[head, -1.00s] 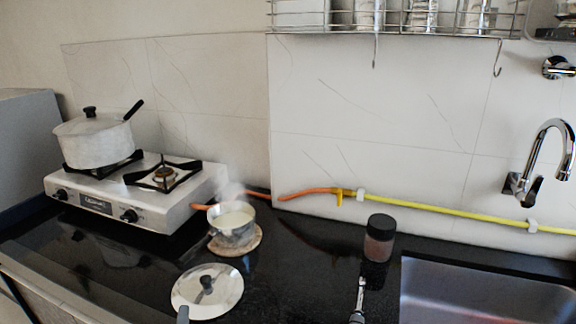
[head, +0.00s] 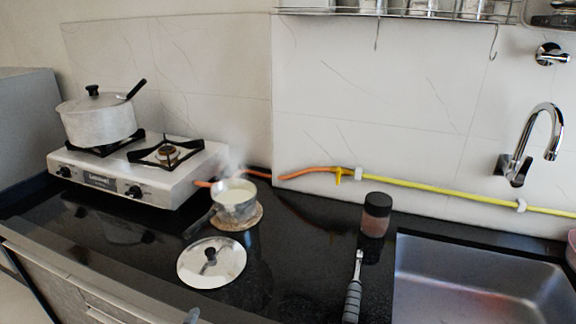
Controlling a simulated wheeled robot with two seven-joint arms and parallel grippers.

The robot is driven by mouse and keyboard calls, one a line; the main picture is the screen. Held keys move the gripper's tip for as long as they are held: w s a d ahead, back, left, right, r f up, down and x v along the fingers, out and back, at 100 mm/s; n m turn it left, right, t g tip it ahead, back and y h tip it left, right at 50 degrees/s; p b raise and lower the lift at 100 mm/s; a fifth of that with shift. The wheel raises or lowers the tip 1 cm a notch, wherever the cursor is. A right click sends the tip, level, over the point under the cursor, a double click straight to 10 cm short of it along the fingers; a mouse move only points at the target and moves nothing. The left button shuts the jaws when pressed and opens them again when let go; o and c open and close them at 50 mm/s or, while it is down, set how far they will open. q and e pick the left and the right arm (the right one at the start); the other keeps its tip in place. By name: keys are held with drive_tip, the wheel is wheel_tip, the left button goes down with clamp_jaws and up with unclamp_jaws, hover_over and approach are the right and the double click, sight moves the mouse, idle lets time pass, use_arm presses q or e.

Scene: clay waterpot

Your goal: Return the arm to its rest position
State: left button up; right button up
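Neither of my grippers can be made out in the head view. A small grey tip (head: 192,316) shows at the bottom edge, below the lid; too little of it is visible to tell what it is. A small steaming pot (head: 236,207) with pale liquid stands on a round wooden trivet (head: 241,224) on the dark counter, its dark handle pointing to the lower left. A round metal lid (head: 211,266) with a black knob lies flat on the counter in front of it.
A lidded pot (head: 97,122) sits on the left burner of the white stove (head: 150,187); the right burner is empty. A dark-capped jar (head: 375,219) and a utensil with a grey handle (head: 352,300) are left of the sink (head: 480,285). A yellow hose (head: 440,190) runs along the wall.

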use_arm(q)
drive_tip(key=s+a+f+n+g+h, duration=0.1)
drive_tip(key=s+f+n+g, duration=0.1)
drive_tip(key=s+n+g, duration=0.4)
drive_tip(key=s+f+n+g, duration=0.3)
drive_tip(key=s+n+g, duration=0.15)
drive_tip(key=s, duration=0.35)
wheel_tip(320, 180, down, 27)
drive_tip(key=p, duration=0.1)
drive_tip(key=s+a+f+g, duration=0.1)
drive_tip(key=s+f, duration=0.8)
drive_tip(key=s, duration=0.1)
drive_tip(key=s+a+f+g+p, duration=0.1)
drive_tip(key=s+a+f, duration=0.1)
drive_tip(key=s+f, duration=0.7)
drive_tip(key=shift+s+a+f, duration=0.25)
drive_tip(key=shift+s+a, duration=0.05)
drive_tip(key=shift+s, duration=0.9)
use_arm(e)
drive_tip(key=shift+s+d+r, duration=0.15)
drive_tip(key=shift+d+r, duration=0.15)
drive_tip(key=shift+r, duration=0.3)
drive_tip(key=shift+s+d+r, duration=0.1)
drive_tip(key=shift+d+r, duration=0.2)
drive_tip(key=shift+r, duration=0.25)
use_arm(q)
drive_tip(key=shift+d, duration=0.1)
use_arm(e)
drive_tip(key=shift+a, duration=0.2)
